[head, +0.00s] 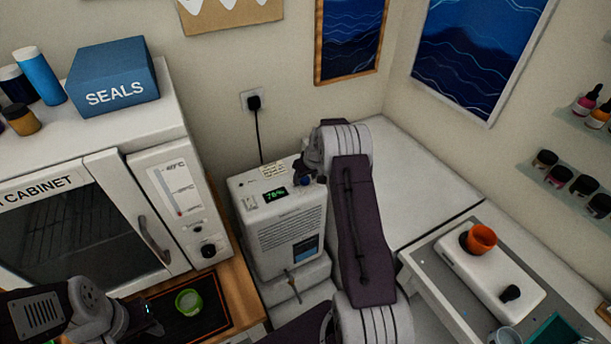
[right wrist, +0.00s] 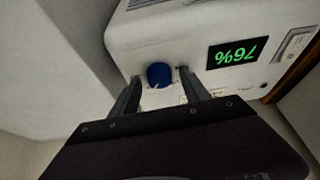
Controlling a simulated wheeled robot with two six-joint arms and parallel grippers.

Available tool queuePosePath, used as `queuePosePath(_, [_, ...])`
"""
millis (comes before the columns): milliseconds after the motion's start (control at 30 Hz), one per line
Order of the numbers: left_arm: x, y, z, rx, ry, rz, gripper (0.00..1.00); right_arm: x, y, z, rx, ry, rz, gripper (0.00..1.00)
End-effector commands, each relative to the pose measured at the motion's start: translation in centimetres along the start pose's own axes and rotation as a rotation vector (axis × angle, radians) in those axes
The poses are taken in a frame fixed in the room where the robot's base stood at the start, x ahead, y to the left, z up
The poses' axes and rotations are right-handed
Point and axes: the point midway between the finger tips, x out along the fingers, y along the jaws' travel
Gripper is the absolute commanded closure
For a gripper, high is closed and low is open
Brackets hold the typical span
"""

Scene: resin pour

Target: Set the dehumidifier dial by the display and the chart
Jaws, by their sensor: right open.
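The white dehumidifier (head: 262,222) stands against the wall in the head view. Its display (head: 275,195) shows green digits; in the right wrist view the display (right wrist: 233,53) appears upside down and reads 76%. The blue dial (right wrist: 159,75) sits on the panel, with a small pale mark near its edge. My right gripper (right wrist: 159,84) is open, one finger on either side of the dial; I cannot tell whether they touch it. A small printed label (head: 274,169) lies at the unit's back top edge, too small to read. My left gripper (head: 135,318) is at lower left, its fingers unclear.
A white cabinet (head: 180,149) with a thermometer panel and dark knob stands left of the dehumidifier. A green cup (head: 188,302) sits on a dark mat below it. A plug cord hangs behind the dehumidifier.

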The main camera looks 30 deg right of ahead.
Motion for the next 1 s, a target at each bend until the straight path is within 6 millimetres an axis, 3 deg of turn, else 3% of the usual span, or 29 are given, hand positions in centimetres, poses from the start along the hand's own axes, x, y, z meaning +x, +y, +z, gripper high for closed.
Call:
queuePosePath(200, [0.0,0.0,0.0,0.0,0.0,0.0,0.64,0.1,0.0,0.0,0.0,0.001,0.0,0.46])
queuePosePath(267, [0.0,0.0,0.0,0.0,0.0,0.0,0.64,0.1,0.0,0.0,0.0,0.0,0.0,0.6])
queuePosePath(400, [0.0,0.0,0.0,0.0,0.0,0.0,0.64,0.1,0.0,0.0,0.0,0.0,0.0,0.99])
queuePosePath(733, [-0.7,0.0,-0.1,0.0,0.0,0.0,0.64,-0.1,-0.1,-0.1,0.04,0.0,0.017,1.0])
queuePosePath(1000, [-2.4,0.1,-0.2,0.0,0.0,0.0,0.64,-0.2,-0.2,-0.1,0.203,-0.001,0.085,1.0])
